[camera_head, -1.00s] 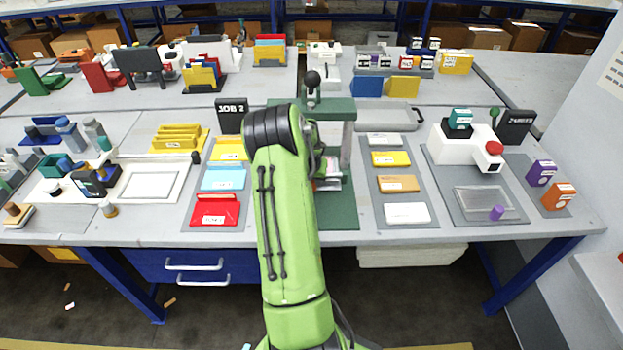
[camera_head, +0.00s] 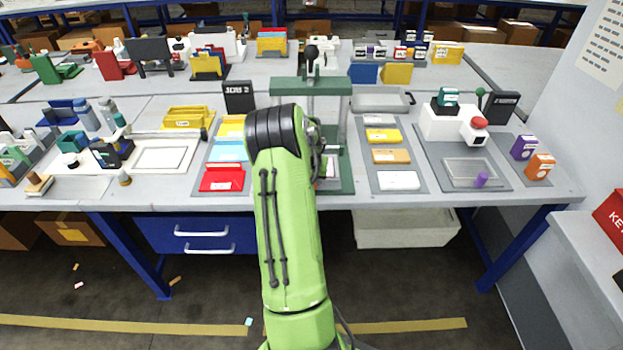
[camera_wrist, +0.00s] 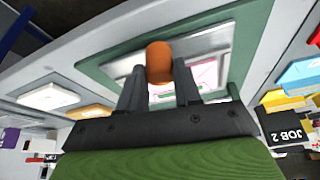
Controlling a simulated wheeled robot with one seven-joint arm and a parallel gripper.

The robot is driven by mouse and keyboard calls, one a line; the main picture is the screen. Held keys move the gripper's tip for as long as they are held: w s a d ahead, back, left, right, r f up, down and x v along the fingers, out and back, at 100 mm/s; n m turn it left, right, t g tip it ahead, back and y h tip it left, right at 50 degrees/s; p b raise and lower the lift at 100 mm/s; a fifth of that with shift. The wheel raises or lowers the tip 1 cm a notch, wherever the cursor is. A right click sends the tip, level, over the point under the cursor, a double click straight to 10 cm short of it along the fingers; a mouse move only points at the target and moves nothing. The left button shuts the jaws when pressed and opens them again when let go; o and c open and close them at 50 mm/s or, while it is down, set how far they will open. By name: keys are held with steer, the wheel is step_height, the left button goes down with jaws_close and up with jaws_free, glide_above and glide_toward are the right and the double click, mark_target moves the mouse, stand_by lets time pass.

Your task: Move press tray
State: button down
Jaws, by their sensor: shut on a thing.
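The press (camera_head: 312,88) is a green frame with a black-knobbed lever, standing mid-bench on a green base (camera_head: 342,183). My arm covers most of its front. The press tray (camera_wrist: 212,48) is a flat silvery plate over the green base in the wrist view, with a pale sheet with pink marks on it. Only a sliver of the tray area shows beside my arm in the head view. An orange knob (camera_wrist: 158,60) sits between the fingertips of my gripper (camera_wrist: 160,80), which is shut on it. The gripper itself is hidden in the head view.
Coloured pads (camera_head: 222,178) lie left of the press, and a row of cards (camera_head: 398,180) lies right. A JOB 2 sign (camera_head: 238,97) stands behind left. A white device with a red button (camera_head: 455,122) is farther right.

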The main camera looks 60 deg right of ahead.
steer(key=c, duration=0.8)
jaws_free()
steer(key=shift+a+f, duration=0.1)
steer(key=p+v, duration=0.2)
steer(key=v, duration=1.3)
steer(key=shift+s+a+r+p, duration=0.1)
steer(key=shift+s+r+p, duration=0.05)
steer(key=shift+r+p, duration=0.2)
steer(key=w+a+r+n+t+y, duration=0.15)
steer(key=a+r, duration=0.25)
steer(key=a, duration=0.5)
steer(key=w+a+r+n+t, duration=0.1)
steer(key=w+a+r+n, duration=0.25)
steer(key=a, duration=0.55)
steer(key=w+a+r+n+t+y, duration=0.15)
steer(key=a+r, duration=0.25)
steer(key=a, duration=0.4)
steer(key=s+a+n, duration=0.2)
steer(key=s+a, duration=0.1)
steer(key=a, duration=0.2)
steer(key=s+a+n+y+p, duration=0.1)
steer(key=s+a+n, duration=0.2)
steer(key=s+a, duration=0.1)
steer(key=s+a+r+n, duration=0.1)
steer(key=s+a+n, duration=0.2)
steer(key=a, duration=0.4)
steer(key=shift+s+p, duration=0.3)
steer(key=shift+s, duration=0.25)
